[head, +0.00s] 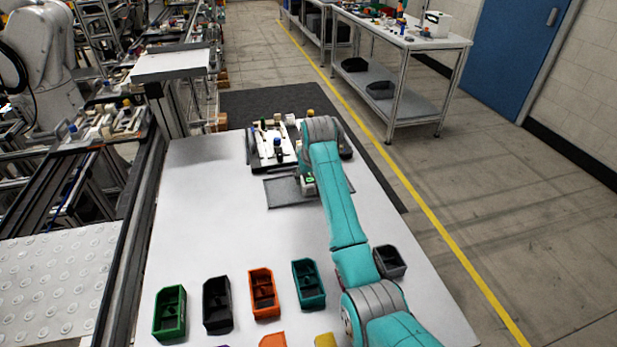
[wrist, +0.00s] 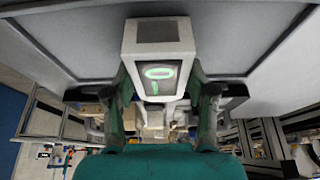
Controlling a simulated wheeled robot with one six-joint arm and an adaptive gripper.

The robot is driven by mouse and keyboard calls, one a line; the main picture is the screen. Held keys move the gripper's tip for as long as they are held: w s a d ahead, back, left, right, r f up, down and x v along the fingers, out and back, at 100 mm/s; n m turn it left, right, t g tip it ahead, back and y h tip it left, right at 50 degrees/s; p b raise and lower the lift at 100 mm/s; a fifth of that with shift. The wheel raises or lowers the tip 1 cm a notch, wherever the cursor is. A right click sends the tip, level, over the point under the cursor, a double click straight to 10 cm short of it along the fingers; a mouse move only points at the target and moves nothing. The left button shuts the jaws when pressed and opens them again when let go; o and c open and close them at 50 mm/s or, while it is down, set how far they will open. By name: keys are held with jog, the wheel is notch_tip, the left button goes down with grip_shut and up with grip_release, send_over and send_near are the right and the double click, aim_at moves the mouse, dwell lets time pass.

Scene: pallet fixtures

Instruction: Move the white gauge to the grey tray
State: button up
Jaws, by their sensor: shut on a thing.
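The white gauge (wrist: 158,52), a pale box with a green-lit display, fills the middle of the wrist view. My gripper (wrist: 160,82) is shut on it, with one dark finger on each side. In the head view the gauge (head: 309,182) shows only in part, below my gripper (head: 308,174), with my arm hiding the rest. The grey tray (head: 281,197) lies flat on the white table; the gauge is over its right part. The tray (wrist: 75,40) also spreads behind the gauge in the wrist view. I cannot tell whether the gauge touches it.
A pallet fixture (head: 262,160) with several parts stands just behind the tray. Green (head: 170,312), black (head: 216,304), orange (head: 263,293) and teal (head: 308,284) bins line the table's near side. A dark grey bin (head: 390,261) sits right of my arm. The table's left middle is clear.

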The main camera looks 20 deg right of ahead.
jog(key=shift+f, duration=0.15)
jog(key=o, duration=1.4)
jog(key=v, duration=1.2)
jog(key=shift+s, duration=0.1)
